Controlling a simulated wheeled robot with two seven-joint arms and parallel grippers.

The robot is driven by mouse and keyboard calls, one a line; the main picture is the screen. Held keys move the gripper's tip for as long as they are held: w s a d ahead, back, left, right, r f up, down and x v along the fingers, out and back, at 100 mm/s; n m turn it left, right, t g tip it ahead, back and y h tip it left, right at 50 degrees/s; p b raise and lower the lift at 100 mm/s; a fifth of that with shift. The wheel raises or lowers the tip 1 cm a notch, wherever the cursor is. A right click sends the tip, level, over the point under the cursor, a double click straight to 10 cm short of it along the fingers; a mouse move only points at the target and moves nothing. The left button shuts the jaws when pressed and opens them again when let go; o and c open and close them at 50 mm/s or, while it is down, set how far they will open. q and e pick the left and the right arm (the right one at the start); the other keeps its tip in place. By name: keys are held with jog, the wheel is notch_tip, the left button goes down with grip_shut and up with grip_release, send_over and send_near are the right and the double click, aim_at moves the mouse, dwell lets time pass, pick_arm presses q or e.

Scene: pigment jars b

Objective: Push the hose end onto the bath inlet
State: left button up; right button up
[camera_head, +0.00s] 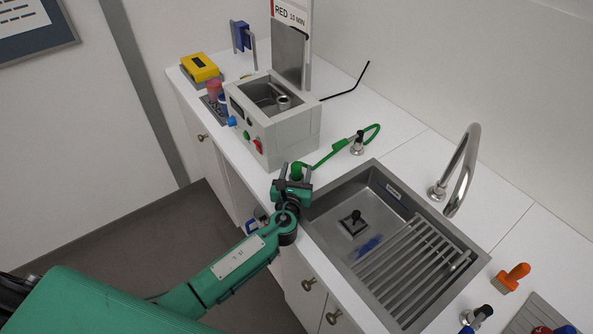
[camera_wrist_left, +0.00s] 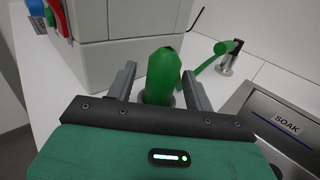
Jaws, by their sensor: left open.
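My left gripper (camera_head: 296,171) is open at the counter's front edge, between the bath and the sink. In the left wrist view its two fingers (camera_wrist_left: 159,72) stand on either side of the green hose end (camera_wrist_left: 163,76), with gaps showing. The grey bath (camera_head: 292,136) stands just behind my gripper. I cannot make out its inlet. My right gripper is not in view.
A steel sink (camera_head: 328,218) with a drain rack (camera_head: 415,262) lies to the right, with a curved faucet (camera_head: 467,165) behind. A black bent rod (camera_head: 350,84) is behind the bath. Jars (camera_head: 214,90) and a yellow box (camera_head: 199,67) stand left. An orange-handled tool (camera_head: 515,275) is far right.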

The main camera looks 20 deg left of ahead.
pick_arm(q)
jog(key=c, duration=1)
jog(key=shift+c, duration=0.4)
jog(key=shift+r, duration=0.1)
